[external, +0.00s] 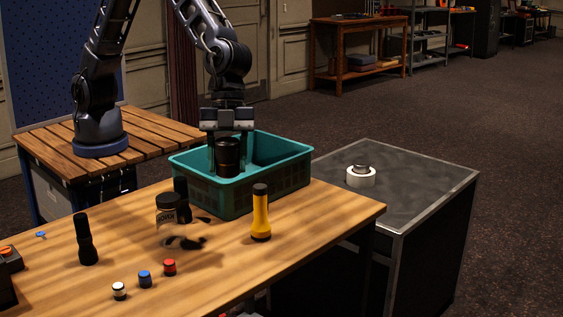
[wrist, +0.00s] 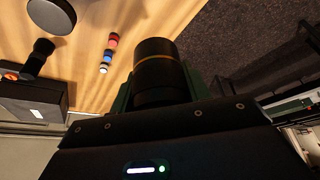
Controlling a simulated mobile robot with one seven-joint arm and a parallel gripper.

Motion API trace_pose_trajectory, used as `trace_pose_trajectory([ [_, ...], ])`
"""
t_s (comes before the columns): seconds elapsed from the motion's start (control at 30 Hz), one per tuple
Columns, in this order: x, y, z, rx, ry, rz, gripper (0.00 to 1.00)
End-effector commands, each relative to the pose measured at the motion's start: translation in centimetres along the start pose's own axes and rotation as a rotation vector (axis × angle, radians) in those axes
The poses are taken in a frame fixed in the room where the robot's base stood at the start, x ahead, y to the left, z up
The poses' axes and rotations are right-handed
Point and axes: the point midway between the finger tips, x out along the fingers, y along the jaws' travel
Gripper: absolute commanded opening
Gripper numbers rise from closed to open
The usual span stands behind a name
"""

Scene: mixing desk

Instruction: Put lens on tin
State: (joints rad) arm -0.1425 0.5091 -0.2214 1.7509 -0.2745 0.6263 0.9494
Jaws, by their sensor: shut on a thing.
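The lens, a black cylinder (external: 227,157) with a thin amber ring, is upright between the fingers of my gripper (external: 228,140) in the external view. It overlaps the left part of the teal crate's opening; whether it touches the crate floor is hidden. In the wrist view the lens (wrist: 158,68) fills the middle, clasped between the fingers.
The teal crate (external: 285,179) has raised walls around the lens. A yellow flashlight (external: 261,212), a black flashlight (external: 86,240) and red (external: 169,267), blue (external: 144,279) and white (external: 119,291) small jars stand on the table. A white roll (external: 361,177) sits on the dark cabinet.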

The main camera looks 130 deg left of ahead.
Motion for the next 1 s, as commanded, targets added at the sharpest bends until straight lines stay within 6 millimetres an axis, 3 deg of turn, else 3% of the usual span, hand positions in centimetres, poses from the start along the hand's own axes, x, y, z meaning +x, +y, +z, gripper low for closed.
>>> trace_pose_trajectory([
  [0.1, -0.7, -4.8, 2.6, -0.100, -0.001, -0.038, 0.14],
  [0.5, -3.8, -18.4, 13.2, -0.425, -0.005, -0.157, 0.14],
  [0.77, -6.3, -25.9, 21.4, -0.628, -0.004, -0.236, 0.14],
  [1.0, -9.0, -31.6, 29.8, -0.811, -0.003, -0.310, 0.14],
])
